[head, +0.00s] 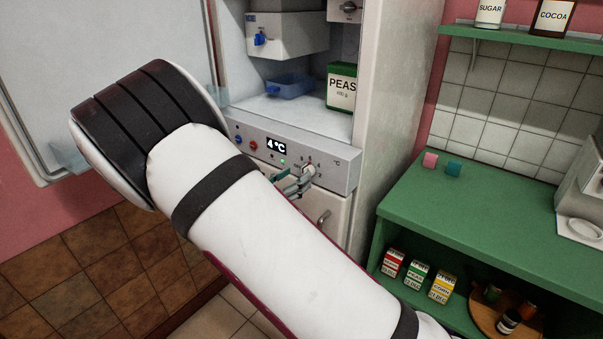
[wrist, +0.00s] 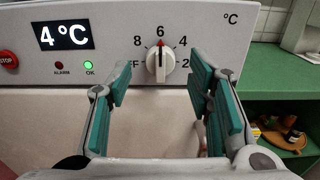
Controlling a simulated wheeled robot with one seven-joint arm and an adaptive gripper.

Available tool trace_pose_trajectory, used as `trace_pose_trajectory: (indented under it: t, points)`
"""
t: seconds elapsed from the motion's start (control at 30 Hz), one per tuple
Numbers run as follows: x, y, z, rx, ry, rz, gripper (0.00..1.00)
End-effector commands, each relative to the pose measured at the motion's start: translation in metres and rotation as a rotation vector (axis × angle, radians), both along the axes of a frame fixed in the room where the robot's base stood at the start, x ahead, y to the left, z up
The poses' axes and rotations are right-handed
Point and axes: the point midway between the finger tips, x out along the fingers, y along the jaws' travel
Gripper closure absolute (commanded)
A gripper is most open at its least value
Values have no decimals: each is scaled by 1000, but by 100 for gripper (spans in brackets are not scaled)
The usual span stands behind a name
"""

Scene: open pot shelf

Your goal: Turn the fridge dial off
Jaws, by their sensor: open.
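The fridge dial (wrist: 159,64) is a white knob on the fridge's control panel, with a red mark at its top pointing to 6. Around it are 8, 6, 4 and 2, with a partly hidden label ending in "FF" at its left. In the head view the dial (head: 309,170) is at the panel's right part, close to my gripper (head: 294,184). In the wrist view my gripper (wrist: 160,82) is open and empty. Its teal-padded fingers stand left and right of the dial; I cannot tell whether they touch it.
The panel has a display (wrist: 63,36) reading 4 °C, a green OK light (wrist: 88,65) and a red STOP button (wrist: 8,60). The fridge door (head: 95,45) stands open at left. A green counter (head: 490,210) is at right. A drawer handle (head: 323,216) sits below the panel.

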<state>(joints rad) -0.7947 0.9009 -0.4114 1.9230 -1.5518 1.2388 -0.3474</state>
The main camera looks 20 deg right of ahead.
Motion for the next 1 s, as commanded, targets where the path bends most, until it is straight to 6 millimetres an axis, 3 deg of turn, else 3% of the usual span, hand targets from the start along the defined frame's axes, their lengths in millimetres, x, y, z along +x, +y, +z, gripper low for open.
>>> trace_pose_trajectory:
  t: [0.23,0.63,0.83,1.0]
  points:
    - [18,-25,0,0,0,-2,53]
    - [22,-30,0,1,1,0,53]
    - [21,-30,0,1,1,0,98]
    - [21,-30,0,0,2,0,98]
